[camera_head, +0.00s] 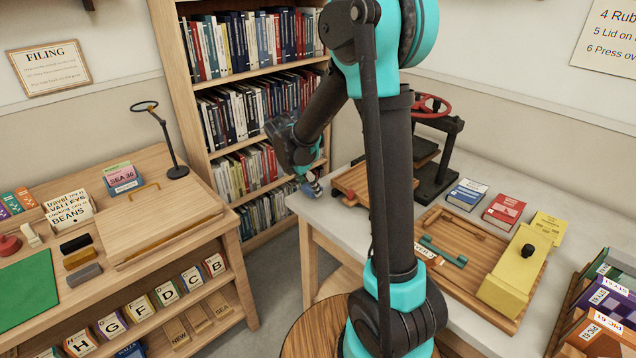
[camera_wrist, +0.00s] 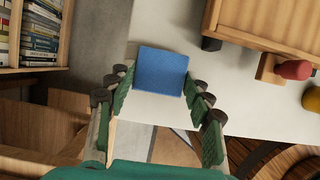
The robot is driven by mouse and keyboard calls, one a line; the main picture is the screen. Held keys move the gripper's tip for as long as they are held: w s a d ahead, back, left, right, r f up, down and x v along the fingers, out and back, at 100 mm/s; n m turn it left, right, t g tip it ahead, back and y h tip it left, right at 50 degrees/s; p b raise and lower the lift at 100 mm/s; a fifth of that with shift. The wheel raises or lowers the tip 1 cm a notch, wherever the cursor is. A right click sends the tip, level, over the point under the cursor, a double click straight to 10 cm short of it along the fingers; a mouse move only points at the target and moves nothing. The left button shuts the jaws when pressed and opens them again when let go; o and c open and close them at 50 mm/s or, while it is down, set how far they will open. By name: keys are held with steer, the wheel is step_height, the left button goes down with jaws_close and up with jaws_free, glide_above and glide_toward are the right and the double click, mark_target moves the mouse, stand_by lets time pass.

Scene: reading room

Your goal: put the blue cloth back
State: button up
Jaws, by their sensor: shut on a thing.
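The blue cloth (camera_wrist: 160,70) is a flat, square blue piece between my gripper's fingertips in the wrist view. My gripper (camera_wrist: 160,88) is shut on it, with green finger pads on both sides. In the head view my gripper (camera_head: 310,182) is at the left end of the grey-white table, and only a small blue patch shows there. The cloth is over or near that table's edge. I cannot tell whether it touches the tabletop.
A wooden box (camera_head: 350,180) stands on the grey-white table (camera_head: 335,216) beside my gripper, with a press (camera_head: 440,150) behind. A bookcase (camera_head: 190,120) rises behind.

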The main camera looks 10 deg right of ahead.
mark_target(308, 188)
steer(key=w+d, duration=0.2)
steer(key=d, duration=0.1)
steer(key=shift+w+d, duration=0.1)
steer(key=shift+d, duration=0.15)
steer(key=shift+f, duration=0.3)
steer(key=shift+f, duration=0.15)
steer(key=o, duration=0.8)
steer(key=shift+o, duration=0.2)
steer(key=v, duration=1.2)
